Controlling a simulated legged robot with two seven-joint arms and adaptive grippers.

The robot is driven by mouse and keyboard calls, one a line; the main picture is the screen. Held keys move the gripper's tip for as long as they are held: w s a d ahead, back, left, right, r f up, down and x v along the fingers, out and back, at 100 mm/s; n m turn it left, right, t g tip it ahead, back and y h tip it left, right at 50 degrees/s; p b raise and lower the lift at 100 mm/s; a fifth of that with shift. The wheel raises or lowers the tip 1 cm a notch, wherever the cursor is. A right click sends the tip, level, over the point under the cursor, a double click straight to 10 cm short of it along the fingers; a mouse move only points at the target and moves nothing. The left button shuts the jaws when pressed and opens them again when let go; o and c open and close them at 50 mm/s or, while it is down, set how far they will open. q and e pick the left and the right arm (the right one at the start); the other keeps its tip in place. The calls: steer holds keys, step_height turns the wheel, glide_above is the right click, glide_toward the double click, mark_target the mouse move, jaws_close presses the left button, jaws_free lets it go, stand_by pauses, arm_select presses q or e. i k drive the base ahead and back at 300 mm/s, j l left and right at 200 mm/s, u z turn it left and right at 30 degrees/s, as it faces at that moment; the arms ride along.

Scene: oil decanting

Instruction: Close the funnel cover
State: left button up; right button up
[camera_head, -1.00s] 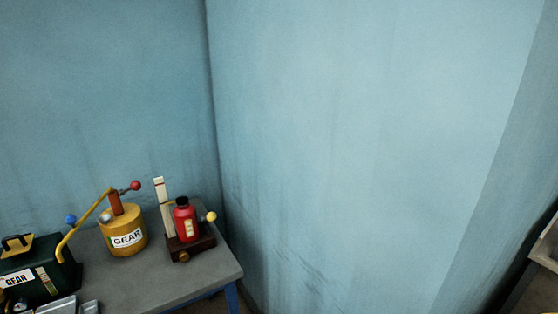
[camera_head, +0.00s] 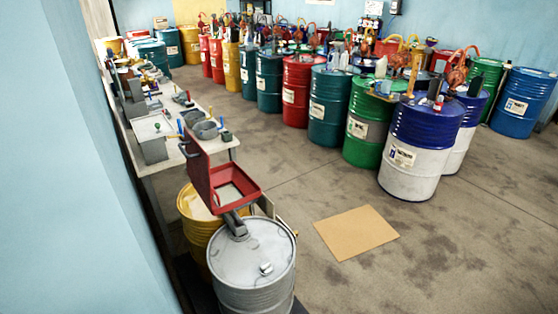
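A red square funnel (camera_head: 234,185) sits on top of a grey metal drum (camera_head: 252,262) in the lower middle of the head view. Its red cover (camera_head: 197,165) stands raised, tilted up on the funnel's left side, so the funnel's mouth is open. A grey spout joins the funnel to the drum's lid. Neither of my grippers shows in the head view, and nothing touches the funnel or its cover.
A yellow drum (camera_head: 196,212) stands close behind the grey drum. A long workbench (camera_head: 160,165) with tools runs along the left wall. Rows of coloured drums, such as a blue and white one (camera_head: 415,150), fill the back. A cardboard sheet (camera_head: 356,232) lies on otherwise clear floor at right.

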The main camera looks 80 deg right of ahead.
mark_target(198, 160)
steer(key=z, duration=2.05)
